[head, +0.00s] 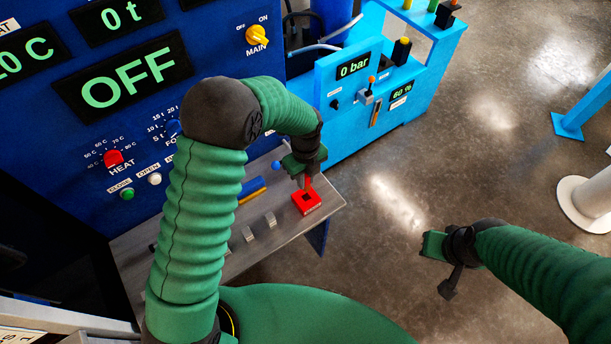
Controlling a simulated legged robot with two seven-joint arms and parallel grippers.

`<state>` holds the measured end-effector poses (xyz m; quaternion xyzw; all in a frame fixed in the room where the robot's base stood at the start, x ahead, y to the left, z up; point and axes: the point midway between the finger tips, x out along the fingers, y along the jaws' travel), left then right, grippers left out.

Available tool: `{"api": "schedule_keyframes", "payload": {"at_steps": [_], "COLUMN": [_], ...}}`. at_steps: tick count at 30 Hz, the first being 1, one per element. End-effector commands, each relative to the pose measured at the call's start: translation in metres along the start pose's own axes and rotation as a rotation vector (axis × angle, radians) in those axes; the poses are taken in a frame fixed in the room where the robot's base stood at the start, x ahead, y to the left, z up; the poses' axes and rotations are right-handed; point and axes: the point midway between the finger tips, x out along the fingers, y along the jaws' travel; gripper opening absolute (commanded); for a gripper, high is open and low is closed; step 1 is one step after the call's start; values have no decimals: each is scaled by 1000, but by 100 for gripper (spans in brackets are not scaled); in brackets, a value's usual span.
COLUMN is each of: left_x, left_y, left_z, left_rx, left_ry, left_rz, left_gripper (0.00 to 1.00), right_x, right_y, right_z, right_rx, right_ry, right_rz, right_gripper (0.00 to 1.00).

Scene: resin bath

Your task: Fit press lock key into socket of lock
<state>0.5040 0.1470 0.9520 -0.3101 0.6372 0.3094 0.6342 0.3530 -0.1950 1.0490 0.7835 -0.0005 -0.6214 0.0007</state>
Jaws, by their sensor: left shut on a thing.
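The lock is a small red block (313,204) with a dark square socket in its top, at the right end of the grey metal shelf. My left gripper (307,173) reaches down from above and is shut on the press lock key (308,184). Only a short reddish part of the key shows below the fingers, just over the far side of the lock. I cannot tell whether its tip touches the lock or is in the socket. My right gripper (441,268) is open and empty, over the floor at the right.
The grey shelf (285,230) carries metal blocks (250,234) and a blue and yellow bar (252,191) left of the lock. A dark blue press panel (60,150) rises behind, with a light blue bench (335,140) beside it.

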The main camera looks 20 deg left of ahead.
Motion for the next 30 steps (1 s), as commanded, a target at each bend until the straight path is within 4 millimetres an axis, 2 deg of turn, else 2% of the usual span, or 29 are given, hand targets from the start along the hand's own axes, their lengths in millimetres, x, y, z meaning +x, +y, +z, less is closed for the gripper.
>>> {"api": "schedule_keyframes", "payload": {"at_steps": [1,3,10,30], "left_x": [10,19,38,38], "left_y": [0,0,0,0], "left_z": [0,0,0,0], "left_rx": [-1,-1,-1,-1], "left_ry": [0,-1,-1,-1], "left_rz": [0,-1,-1,-2], "left_gripper": [0,0,0,0], "right_x": [8,12,23,20], "right_y": [0,0,0,0], "right_z": [2,3,6,5], "right_rx": [0,0,0,0], "right_ry": [0,0,-1,0], "right_rz": [0,0,0,0], "right_gripper": [0,0,0,0]}}
